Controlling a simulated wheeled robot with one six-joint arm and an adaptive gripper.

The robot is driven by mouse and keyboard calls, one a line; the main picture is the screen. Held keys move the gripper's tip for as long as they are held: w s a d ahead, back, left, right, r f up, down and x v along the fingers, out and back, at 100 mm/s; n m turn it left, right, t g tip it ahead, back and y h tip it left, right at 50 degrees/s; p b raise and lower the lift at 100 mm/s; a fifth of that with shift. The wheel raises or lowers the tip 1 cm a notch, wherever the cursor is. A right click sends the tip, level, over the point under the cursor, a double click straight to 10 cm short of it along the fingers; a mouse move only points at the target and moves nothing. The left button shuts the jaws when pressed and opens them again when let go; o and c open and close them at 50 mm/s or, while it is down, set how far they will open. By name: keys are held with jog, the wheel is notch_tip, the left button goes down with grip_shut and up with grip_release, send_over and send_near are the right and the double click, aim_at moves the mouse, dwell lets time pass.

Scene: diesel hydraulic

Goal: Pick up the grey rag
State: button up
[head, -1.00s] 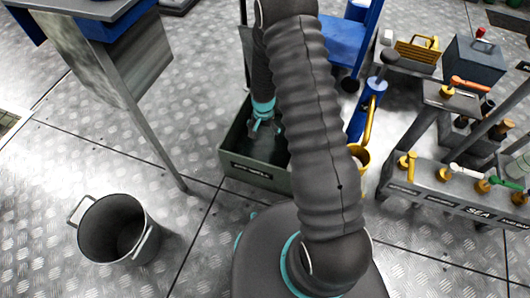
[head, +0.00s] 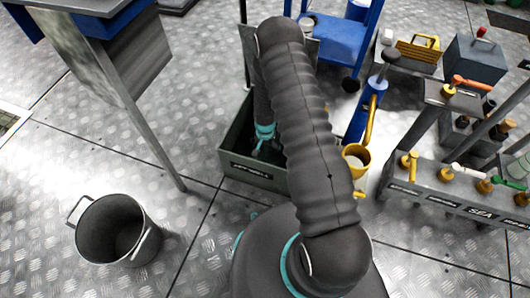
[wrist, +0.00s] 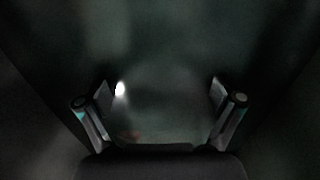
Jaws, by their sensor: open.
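My gripper (head: 258,150) is inside the dark green bin (head: 258,174), below its rim. In the wrist view my gripper (wrist: 160,95) is open, with its two fingers wide apart and nothing visible between them. I cannot make out the grey rag in any view. The bin's inside is very dark in the wrist view, with a small bright spot by the left finger and a faint reddish patch low down. My arm covers part of the bin's right side in the head view.
A grey bucket (head: 113,232) stands on the floor at lower left. A metal stand (head: 120,75) is at upper left. A yellow cup-like container (head: 356,156) and a valve bench (head: 450,196) stand to the right. The floor between bucket and bin is clear.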

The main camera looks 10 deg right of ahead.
jog(key=shift+f, duration=0.6)
jog(key=c, duration=1.3)
jog(key=shift+o, duration=0.2)
